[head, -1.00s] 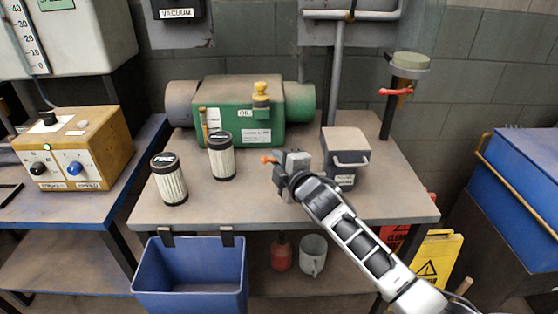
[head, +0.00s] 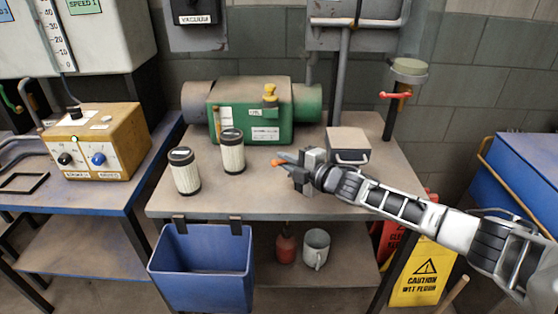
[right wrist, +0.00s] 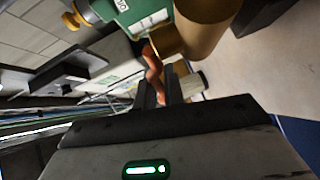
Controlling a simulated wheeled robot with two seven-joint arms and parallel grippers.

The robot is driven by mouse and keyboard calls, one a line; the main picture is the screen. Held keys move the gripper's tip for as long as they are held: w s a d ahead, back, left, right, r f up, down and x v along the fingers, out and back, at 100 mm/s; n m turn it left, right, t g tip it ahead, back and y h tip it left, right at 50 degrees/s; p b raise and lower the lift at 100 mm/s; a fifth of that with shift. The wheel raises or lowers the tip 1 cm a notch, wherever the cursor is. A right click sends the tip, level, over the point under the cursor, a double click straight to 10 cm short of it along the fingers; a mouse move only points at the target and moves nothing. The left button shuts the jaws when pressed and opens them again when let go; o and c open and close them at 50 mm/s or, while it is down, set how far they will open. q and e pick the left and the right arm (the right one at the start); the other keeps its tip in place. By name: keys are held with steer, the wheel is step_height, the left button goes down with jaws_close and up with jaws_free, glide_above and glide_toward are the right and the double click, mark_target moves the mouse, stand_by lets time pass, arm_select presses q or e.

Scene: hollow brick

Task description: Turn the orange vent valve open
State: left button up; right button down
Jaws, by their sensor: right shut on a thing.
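An orange handle (head: 278,162) shows at the fingertips of my right gripper (head: 287,159), just above the front middle of the bench. The gripper is shut on this orange handle. In the right wrist view the orange handle (right wrist: 152,68) lies between and just beyond the two dark fingers (right wrist: 158,90). A brown, brass-like cylinder (right wrist: 195,40) stands close beside it there. The valve's body is not clear in the head view, and how far the handle is turned cannot be told. My left gripper is not in view.
The bench (head: 225,203) carries two white filters (head: 186,172) (head: 232,153), a green pump (head: 250,112) and a grey box (head: 348,145). A post with a red lever (head: 396,95) stands back right. A blue bin (head: 203,265) hangs in front.

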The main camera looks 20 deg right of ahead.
steer(key=c, duration=1.5)
jaws_free()
steer(key=shift+d, duration=0.1)
steer(key=v, duration=1.6)
steer(key=shift+c, duration=1.2)
steer(key=s+a+f+m, duration=0.2)
steer(key=f, duration=0.1)
steer(key=s+a+f+m+g+h, duration=0.1)
steer(key=s+a+f+m, duration=0.1)
steer(key=a+f+m, duration=0.1)
steer(key=s+a+f+m, duration=0.2)
steer(key=s+a+f, duration=0.1)
steer(key=f, duration=0.2)
steer(key=shift+m+g+h, duration=0.3)
steer(key=shift+g+h, duration=0.1)
jaws_close()
steer(key=s+a+f+m+g, duration=0.1)
steer(key=s+a+f+m, duration=0.2)
steer(key=s+a+m, duration=0.2)
steer(key=s+a+f+m+g+h, duration=0.1)
steer(key=s+a+f+m+g, duration=0.1)
steer(key=s+a+m, duration=0.3)
steer(key=shift+s+a+f, duration=0.2)
steer(key=shift+a+f, duration=0.6)
steer(key=shift+a, duration=0.3)
